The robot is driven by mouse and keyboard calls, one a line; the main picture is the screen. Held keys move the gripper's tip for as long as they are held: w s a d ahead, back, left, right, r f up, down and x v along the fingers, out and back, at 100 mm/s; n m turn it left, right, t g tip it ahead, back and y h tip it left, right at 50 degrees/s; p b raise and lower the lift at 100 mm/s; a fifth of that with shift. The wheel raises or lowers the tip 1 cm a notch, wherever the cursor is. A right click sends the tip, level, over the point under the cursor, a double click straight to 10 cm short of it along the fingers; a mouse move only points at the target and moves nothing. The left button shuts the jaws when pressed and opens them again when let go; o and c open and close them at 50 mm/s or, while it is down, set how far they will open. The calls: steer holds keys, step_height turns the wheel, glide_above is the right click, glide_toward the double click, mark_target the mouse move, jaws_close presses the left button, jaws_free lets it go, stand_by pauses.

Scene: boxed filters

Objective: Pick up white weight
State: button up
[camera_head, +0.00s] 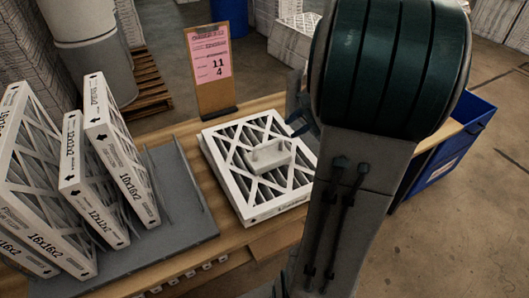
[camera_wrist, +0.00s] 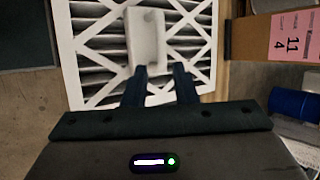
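The white weight (camera_head: 268,155) is a small block with a raised handle. It rests on top of a flat white-framed pleated filter (camera_head: 225,160) on the wooden table. In the wrist view the weight (camera_wrist: 146,40) lies just beyond my fingertips, its lower end near them, on the filter (camera_wrist: 88,88). I cannot tell the exact height gap to the weight. In the head view my arm hides most of my gripper and the filter's right side.
Several boxed filters (camera_head: 118,155) stand upright on a grey tray (camera_head: 190,215) at the left. A clipboard with a pink sheet (camera_head: 212,62) stands behind the flat filter. A blue bin (camera_head: 440,160) is right of my arm. Open floor lies at the far right.

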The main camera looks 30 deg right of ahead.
mark_target(270, 142)
steer(key=p+x, duration=0.1)
steer(key=x, duration=1.2)
steer(key=shift+a+r, duration=0.1)
jaws_close()
steer(key=shift+s, duration=0.1)
stand_by(0.8)
steer(key=shift+r, duration=0.1)
